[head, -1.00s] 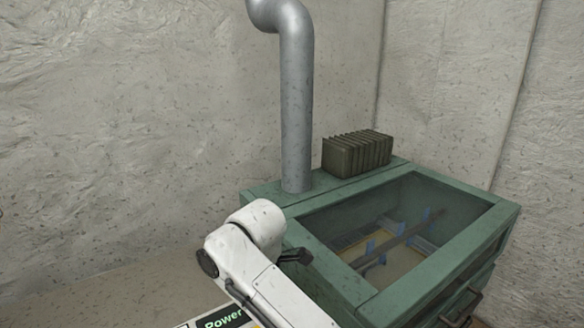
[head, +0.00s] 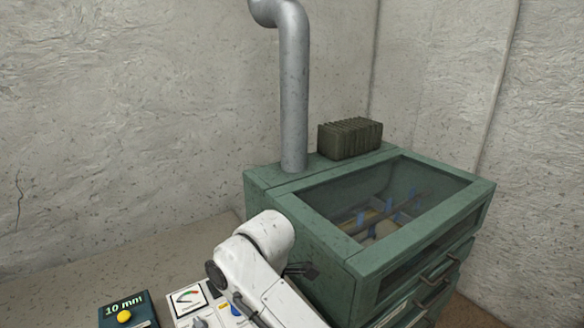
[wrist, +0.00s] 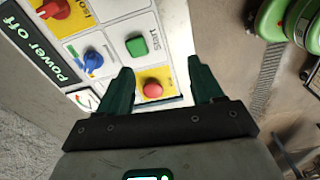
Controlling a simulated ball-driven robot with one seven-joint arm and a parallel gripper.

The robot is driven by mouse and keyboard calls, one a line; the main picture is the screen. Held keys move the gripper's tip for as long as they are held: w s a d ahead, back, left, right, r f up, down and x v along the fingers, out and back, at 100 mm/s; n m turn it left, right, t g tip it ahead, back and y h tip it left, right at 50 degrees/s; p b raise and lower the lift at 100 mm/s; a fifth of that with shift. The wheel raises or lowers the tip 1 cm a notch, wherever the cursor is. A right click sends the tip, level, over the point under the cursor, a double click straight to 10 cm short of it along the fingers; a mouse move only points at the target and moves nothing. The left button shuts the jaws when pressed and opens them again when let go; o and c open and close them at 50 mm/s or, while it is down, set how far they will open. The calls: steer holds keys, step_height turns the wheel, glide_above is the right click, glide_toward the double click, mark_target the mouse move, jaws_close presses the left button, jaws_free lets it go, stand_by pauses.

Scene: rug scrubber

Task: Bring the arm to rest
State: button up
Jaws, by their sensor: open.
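My gripper (wrist: 163,85) shows in the wrist view with its two dark green fingers spread apart and nothing between them. Beyond the fingers is a white control panel (wrist: 112,40). A red button (wrist: 152,88) appears between the fingertips, with a green Start button (wrist: 137,46) above it. I cannot tell whether the fingers touch the panel. In the head view, my white arm (head: 262,270) reaches in from the bottom edge, in front of the green machine. I cannot make out the gripper there.
The green machine (head: 360,262) has a glass lid, drawers and a grey pipe (head: 294,100). A dark ribbed block (head: 350,138) sits on top. A dark box (head: 128,312) reads "10 mm". A "Power off" display (wrist: 38,40) and green cylinders (wrist: 285,25) show in the wrist view.

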steer(key=s+d+f+m+y, duration=0.3)
steer(key=s+d+f+m, duration=0.9)
steer(key=s+d+f, duration=0.15)
steer(key=s+d+f+m+h, duration=0.1)
steer(key=s+d+m+h, duration=0.1)
steer(key=s+d+m, duration=0.4)
steer(key=s+d+f+m+t+h, duration=0.1)
steer(key=s+d+m, duration=0.5)
steer(key=s+d, duration=0.7)
steer(key=shift+s+d+f+h, duration=0.25)
steer(key=shift+s+f+h, duration=0.1)
steer(key=shift+h, duration=0.05)
